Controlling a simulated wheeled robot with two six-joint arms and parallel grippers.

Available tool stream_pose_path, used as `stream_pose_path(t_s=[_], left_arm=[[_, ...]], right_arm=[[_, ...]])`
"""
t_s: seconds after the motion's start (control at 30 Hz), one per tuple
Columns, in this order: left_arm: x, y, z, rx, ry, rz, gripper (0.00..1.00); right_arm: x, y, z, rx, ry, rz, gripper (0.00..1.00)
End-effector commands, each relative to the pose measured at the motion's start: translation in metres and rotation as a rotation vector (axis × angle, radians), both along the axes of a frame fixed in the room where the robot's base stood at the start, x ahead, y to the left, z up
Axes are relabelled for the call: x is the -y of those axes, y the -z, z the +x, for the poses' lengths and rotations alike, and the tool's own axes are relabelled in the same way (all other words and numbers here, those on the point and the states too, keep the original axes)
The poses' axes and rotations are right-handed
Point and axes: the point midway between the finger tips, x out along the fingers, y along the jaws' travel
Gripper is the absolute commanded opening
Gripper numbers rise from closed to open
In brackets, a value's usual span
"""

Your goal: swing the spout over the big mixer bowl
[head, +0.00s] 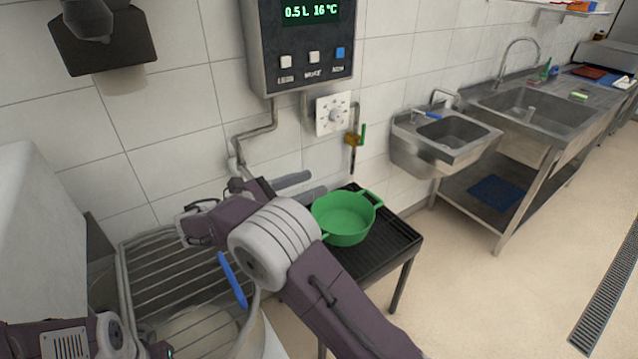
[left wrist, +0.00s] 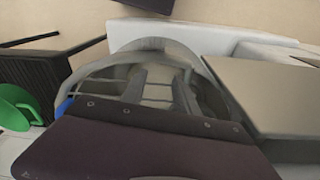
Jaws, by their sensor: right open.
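The big mixer bowl (head: 262,338) stands at the lower left of the head view under a wire guard (head: 165,268). The guard also shows in the left wrist view (left wrist: 150,85). A grey pipe (head: 256,133) runs from the wall unit down to a joint behind my right arm. The spout itself cannot be clearly made out there; my arm covers that area. My right gripper (head: 303,187) is open, its two grey fingers apart near the wall, left of the green pot. Nothing shows between them.
The green pot (head: 343,217) sits on a black slatted stand (head: 388,252). A wall unit (head: 300,45) reads 0.5 L, 16 °C. A brass valve with a green lever (head: 361,134) hangs above the pot. A blue handle (head: 232,279) is beside the guard. Sinks (head: 540,108) line the right wall.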

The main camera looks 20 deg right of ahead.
Motion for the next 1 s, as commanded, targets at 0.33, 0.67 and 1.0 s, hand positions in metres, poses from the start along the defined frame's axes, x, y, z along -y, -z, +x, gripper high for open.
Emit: stream_pose_path(t_s=[0.33,0.67,1.0], left_arm=[[0.0,0.001,0.0,0.0,0.0,0.0,0.36],[0.0,-0.009,0.0,0.0,0.0,0.0,0.36],[0.0,-0.133,0.0,0.001,0.0,0.0,0.36]], right_arm=[[0.021,-0.018,-0.022,-0.001,0.0,-0.001,0.51],[0.032,-0.016,-0.026,-0.05,0.041,0.045,0.18],[0.062,0.056,-0.089,-0.473,0.362,1.365,0.0]])
